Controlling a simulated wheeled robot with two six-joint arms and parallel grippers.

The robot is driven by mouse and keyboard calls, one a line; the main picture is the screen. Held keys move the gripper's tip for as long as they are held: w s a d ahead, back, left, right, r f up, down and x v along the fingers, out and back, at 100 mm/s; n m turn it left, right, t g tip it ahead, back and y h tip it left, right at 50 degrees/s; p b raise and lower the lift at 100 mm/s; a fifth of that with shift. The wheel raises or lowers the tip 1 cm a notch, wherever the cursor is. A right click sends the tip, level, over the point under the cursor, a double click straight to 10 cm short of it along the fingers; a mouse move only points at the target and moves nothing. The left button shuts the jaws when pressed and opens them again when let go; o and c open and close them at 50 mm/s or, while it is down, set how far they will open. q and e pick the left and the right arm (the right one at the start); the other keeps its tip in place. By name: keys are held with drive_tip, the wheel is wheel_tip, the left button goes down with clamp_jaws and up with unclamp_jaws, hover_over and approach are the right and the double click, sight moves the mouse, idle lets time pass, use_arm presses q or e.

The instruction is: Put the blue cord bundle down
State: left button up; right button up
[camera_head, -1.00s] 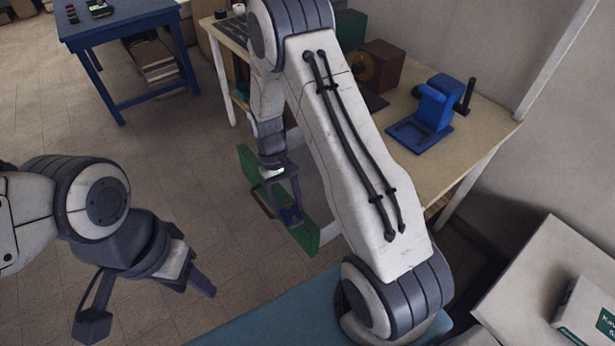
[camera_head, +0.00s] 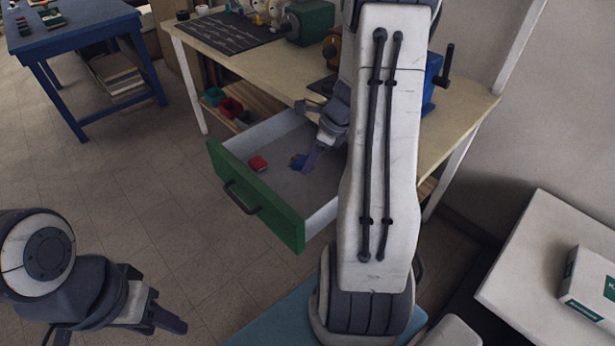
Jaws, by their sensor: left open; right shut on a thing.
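The blue cord bundle (camera_head: 297,161) is small and dark blue, at the fingertips of my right gripper (camera_head: 308,158). My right gripper is shut on it, inside the outline of the open drawer (camera_head: 232,180). I cannot tell whether the bundle touches the drawer floor. The drawer has a green front and a pale inside. My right arm hides the drawer's right part. My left gripper (camera_head: 120,322) is open and empty at the lower left, above the floor, partly cut off by the picture's edge.
A small red item (camera_head: 258,163) lies in the drawer, left of the bundle. The wooden workbench (camera_head: 270,66) is above it, with a shelf of bins (camera_head: 230,108) below. A blue table (camera_head: 75,30) stands far left. A white surface with a box (camera_head: 590,285) is at right.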

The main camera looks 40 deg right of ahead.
drive_tip(key=m+b, duration=0.2)
drive_tip(key=b, duration=0.3)
hover_over(311, 201)
drive_tip(key=s, duration=0.1)
wheel_tip(311, 201, down, 6)
drive_tip(key=shift+h, duration=0.3)
drive_tip(key=f+b, duration=0.1)
drive_tip(key=f, duration=0.2)
drive_tip(key=f+b, duration=0.2)
drive_tip(key=f, duration=0.1)
drive_tip(key=f+b, duration=0.1)
drive_tip(key=f, duration=0.2)
drive_tip(key=shift+s+d+f, duration=0.1)
drive_tip(key=shift+d+f, duration=0.1)
drive_tip(key=shift+d, duration=0.15)
drive_tip(key=shift+f+b, duration=0.1)
drive_tip(key=shift+b, duration=0.2)
drive_tip(key=o, duration=1.4)
drive_tip(key=shift+o, duration=0.2)
